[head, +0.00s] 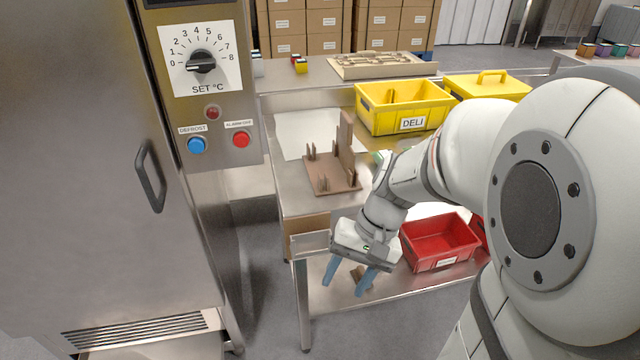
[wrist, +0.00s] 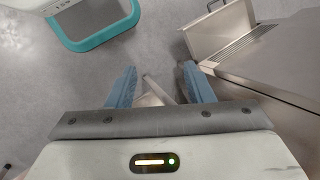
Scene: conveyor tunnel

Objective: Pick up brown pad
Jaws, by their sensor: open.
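A small brown piece (head: 359,274), which may be the brown pad, shows between and behind my fingers in the head view, low over the lower shelf. It is partly hidden by a finger, and I cannot tell what it rests on. My gripper (head: 346,287) points downward with its two blue fingers apart, in front of the steel table. In the wrist view my open gripper (wrist: 159,70) has both fingers showing, with grey floor beyond and no clear pad between them.
A brown slotted rack (head: 334,186) stands on the steel table (head: 292,190). A yellow DELI bin (head: 404,107) and a lidded yellow bin (head: 487,87) stand behind it. A red bin (head: 438,240) is right of my gripper. A steel cabinet (head: 80,180) fills the left.

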